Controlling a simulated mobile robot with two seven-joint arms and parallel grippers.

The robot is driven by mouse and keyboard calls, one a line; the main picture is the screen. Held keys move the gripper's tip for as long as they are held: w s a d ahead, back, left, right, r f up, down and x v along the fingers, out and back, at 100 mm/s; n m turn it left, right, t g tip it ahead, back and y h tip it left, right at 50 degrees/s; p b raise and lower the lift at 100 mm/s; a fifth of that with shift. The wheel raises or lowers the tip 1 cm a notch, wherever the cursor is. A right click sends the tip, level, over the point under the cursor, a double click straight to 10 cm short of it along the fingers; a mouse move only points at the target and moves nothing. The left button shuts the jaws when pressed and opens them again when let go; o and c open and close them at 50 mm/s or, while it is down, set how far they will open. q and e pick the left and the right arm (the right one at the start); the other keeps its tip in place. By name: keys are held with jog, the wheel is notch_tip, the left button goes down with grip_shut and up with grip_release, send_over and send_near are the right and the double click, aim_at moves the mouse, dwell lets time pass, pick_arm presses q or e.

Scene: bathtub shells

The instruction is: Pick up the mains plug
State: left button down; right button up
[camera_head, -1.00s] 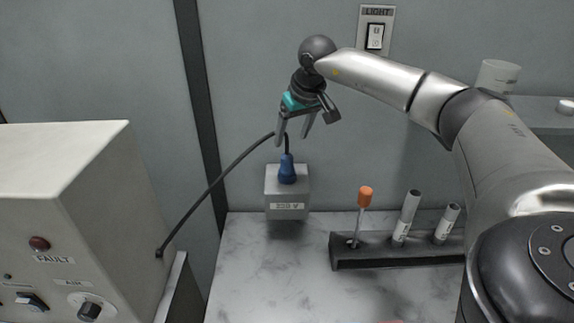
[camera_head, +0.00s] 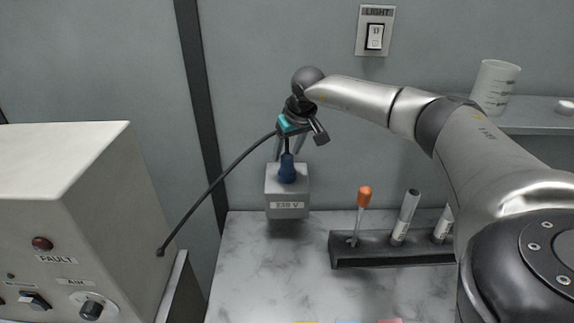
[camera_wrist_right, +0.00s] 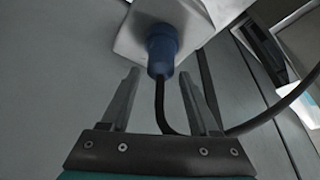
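The blue mains plug (camera_head: 287,170) stands upright in the top of a grey socket box marked 230 V (camera_head: 287,203) on the wall. Its black cable (camera_head: 222,183) leaves the top and runs down left to the control cabinet. My right gripper (camera_head: 287,158) is open just above the plug, with its fingers pointing down on either side of the cable. In the right wrist view the plug (camera_wrist_right: 161,50) shows just beyond the gap between the open fingertips (camera_wrist_right: 160,76), and neither finger visibly touches it. My left gripper is not in view.
A cream control cabinet (camera_head: 70,200) stands at the left. A dark rack (camera_head: 385,250) with an orange-capped tool (camera_head: 364,200) and marker-like tubes is on the marble worktop (camera_head: 250,285). A beaker (camera_head: 495,86) stands on a shelf at right. The worktop's front left is clear.

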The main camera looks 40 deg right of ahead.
grip_shut()
jog(key=shift+r, duration=0.1)
dwell(0.4)
